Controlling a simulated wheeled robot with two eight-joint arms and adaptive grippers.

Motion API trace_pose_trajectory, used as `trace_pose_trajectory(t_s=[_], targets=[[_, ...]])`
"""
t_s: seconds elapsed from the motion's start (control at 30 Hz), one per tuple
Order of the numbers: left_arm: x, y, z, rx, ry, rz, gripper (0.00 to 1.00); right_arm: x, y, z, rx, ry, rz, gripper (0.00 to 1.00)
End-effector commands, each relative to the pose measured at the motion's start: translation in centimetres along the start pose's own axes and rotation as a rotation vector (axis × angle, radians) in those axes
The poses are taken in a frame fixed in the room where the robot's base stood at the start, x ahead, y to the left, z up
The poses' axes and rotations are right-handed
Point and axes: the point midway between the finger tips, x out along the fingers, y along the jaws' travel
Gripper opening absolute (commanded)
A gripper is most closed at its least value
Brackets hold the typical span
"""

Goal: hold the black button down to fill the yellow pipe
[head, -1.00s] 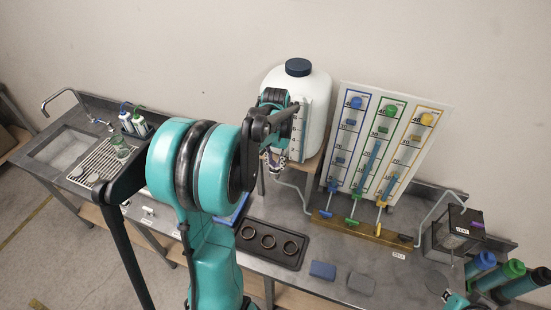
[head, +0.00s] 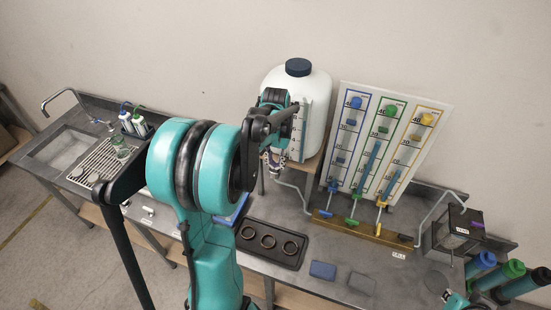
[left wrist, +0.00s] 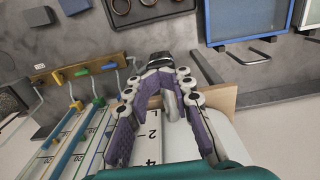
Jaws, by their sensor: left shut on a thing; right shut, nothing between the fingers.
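The yellow pipe (head: 402,155) is the right one of three scaled pipes on the white board, with a yellow cap; a short blue column shows low in it. My left gripper (head: 276,160) is at the spout in front of the white tank (head: 318,125). In the left wrist view, its purple-padded fingers (left wrist: 160,70) close at a small dark part that looks like the black button (left wrist: 160,58), mostly hidden between the tips. The yellow lever (head: 381,204) stands at the board's foot. My right gripper (head: 447,296) shows only partly at the lower right, shut and empty.
A green lever (head: 352,222) and a blue lever (head: 326,214) share the wooden rail. A dark box (head: 460,230) stands at right.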

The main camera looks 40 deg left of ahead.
Motion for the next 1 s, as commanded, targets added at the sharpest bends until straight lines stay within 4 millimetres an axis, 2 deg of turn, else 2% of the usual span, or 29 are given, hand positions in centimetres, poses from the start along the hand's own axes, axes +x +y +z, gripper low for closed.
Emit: trace_pose_trajectory(t_s=[0.57, 0.67, 0.8, 1.0], targets=[[-0.3, 0.1, 0.0, 0.0, 0.0, 0.0, 0.0, -0.2, 0.0, -0.1, 0.0, 0.0, 0.0, 0.0], [-1.6, 0.3, -0.2, 0.002, 0.001, 0.0, 0.0, -0.9, 0.0, -0.7, 0.0, 0.0, 0.0, 0.0], [-4.7, 0.8, -0.5, 0.004, 0.002, -0.001, 0.0, -2.6, 0.0, -1.9, 0.0, 0.0, 0.0, 0.0], [-8.8, 0.8, -0.5, 0.003, 0.001, -0.001, 0.0, -1.7, 0.0, -1.2, 0.0, 0.0, 0.0, 0.0]])
